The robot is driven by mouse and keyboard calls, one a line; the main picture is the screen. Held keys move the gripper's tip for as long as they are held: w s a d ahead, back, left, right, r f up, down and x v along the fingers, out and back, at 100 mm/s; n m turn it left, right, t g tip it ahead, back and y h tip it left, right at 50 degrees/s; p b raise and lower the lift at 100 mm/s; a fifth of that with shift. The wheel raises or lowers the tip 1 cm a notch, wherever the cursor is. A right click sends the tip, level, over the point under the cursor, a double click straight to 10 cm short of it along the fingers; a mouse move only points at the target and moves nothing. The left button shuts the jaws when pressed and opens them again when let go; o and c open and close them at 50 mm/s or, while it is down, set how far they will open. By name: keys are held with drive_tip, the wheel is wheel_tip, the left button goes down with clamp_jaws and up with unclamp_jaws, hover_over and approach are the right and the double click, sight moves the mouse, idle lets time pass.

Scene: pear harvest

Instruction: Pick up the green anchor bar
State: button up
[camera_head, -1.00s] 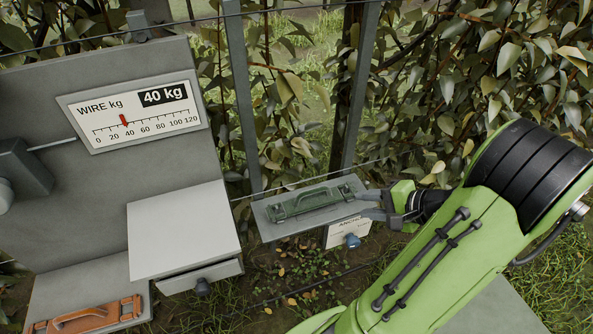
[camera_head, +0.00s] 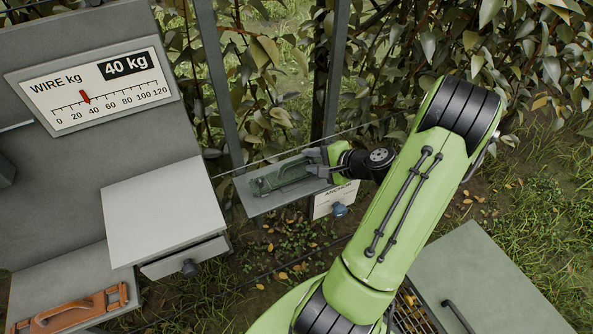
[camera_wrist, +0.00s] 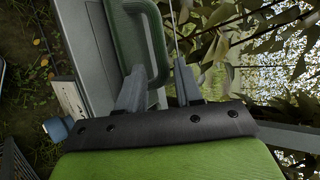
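The green anchor bar (camera_head: 278,179) lies on a small grey shelf (camera_head: 258,207) in the head view, with its raised handle on top. In the wrist view the bar (camera_wrist: 122,22) is at the top, and its handle loop reaches down between my fingers. My gripper (camera_head: 318,160) is over the right end of the shelf, its fingers partly covering the bar's right end. In the wrist view my gripper (camera_wrist: 160,68) has its two fingers apart, one on each side of the handle's near end. I see no clear contact.
An anchor label plate with a blue knob (camera_head: 340,210) is below the shelf. A wire gauge (camera_head: 95,90) reads 40 kg. A white-topped drawer box (camera_head: 165,210) and an orange bar (camera_head: 75,309) are at left. A wire and posts (camera_head: 218,80) stand behind, before foliage.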

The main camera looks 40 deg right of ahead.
drive_tip(key=shift+w+f, duration=0.2)
drive_tip(key=shift+w, duration=0.05)
drive_tip(key=shift+s+r, duration=0.1)
drive_tip(key=shift+s, duration=0.05)
drive_tip(key=shift+c, duration=0.3)
clamp_jaws()
